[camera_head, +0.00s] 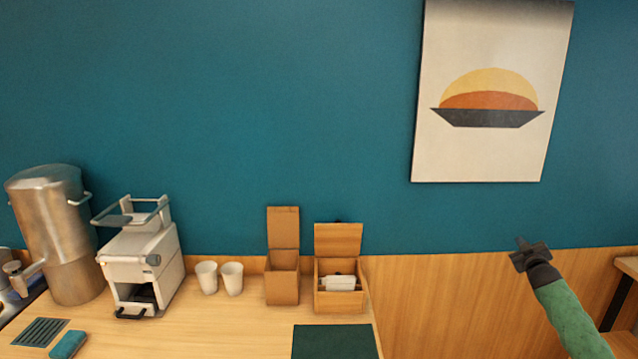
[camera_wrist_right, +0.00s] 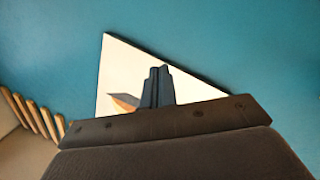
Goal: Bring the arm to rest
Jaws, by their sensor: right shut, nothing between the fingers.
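My right gripper (camera_head: 524,247) is raised at the right of the head view, in front of the wall and clear of the counter. Its arm has a green sleeve and comes in from the lower right. In the right wrist view its dark fingers (camera_wrist_right: 157,86) are together, with nothing between them. Behind them in that view is part of the wall poster (camera_wrist_right: 118,75). My left gripper does not show in either view.
The wooden counter (camera_head: 230,318) at the left holds a steel urn (camera_head: 62,235), a white machine (camera_head: 143,262), two white cups (camera_head: 207,277), two open wooden boxes (camera_head: 282,278) and a dark green mat (camera_head: 334,342). A table edge (camera_head: 628,265) shows at far right.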

